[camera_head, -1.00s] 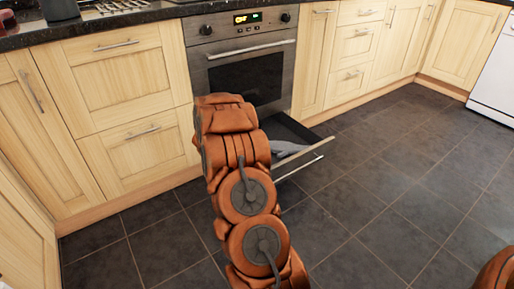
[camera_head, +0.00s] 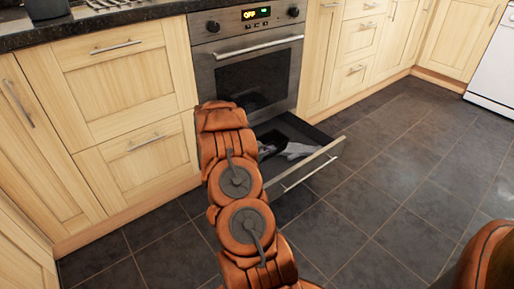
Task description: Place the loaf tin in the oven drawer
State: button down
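The oven drawer (camera_head: 318,163) under the oven is pulled out, with its metal front and long bar handle toward me. Inside it are a pale grey shape (camera_head: 298,150) and a darker patch beside it, partly hidden by my arm. I cannot tell whether the grey shape is the loaf tin, part of my gripper or something else. No loaf tin can be made out clearly. My orange arm rises in front of the drawer's left part and hides its left side. My gripper cannot be made out, so its fingers and anything in them are not shown.
The oven (camera_head: 246,62) has its door shut and its display lit. Pale wooden cupboards and drawers (camera_head: 135,145) flank it, all shut. A dark worktop (camera_head: 90,25) runs at the top left. A white appliance (camera_head: 492,70) stands at the far right. The dark tiled floor (camera_head: 390,180) is clear.

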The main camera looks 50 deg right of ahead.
jog(key=shift+d+f, duration=0.1)
jog(key=shift+f, duration=0.2)
jog(key=f+b, duration=0.1)
jog(key=f, duration=0.2)
jog(key=f+b, duration=0.2)
jog(key=f, duration=0.1)
jog(key=f+b, duration=0.1)
jog(key=f, duration=0.2)
jog(key=shift+w+f+b, duration=0.15)
jog(key=shift+w+b, duration=0.1)
jog(key=shift+b, duration=0.05)
jog(key=shift+f, duration=0.4)
jog(key=shift+f+p, duration=0.25)
jog(key=shift+p, duration=0.1)
jog(key=c, duration=1.8)
grip_release()
jog(key=shift+c, duration=0.2)
jog(key=o, duration=0.5)
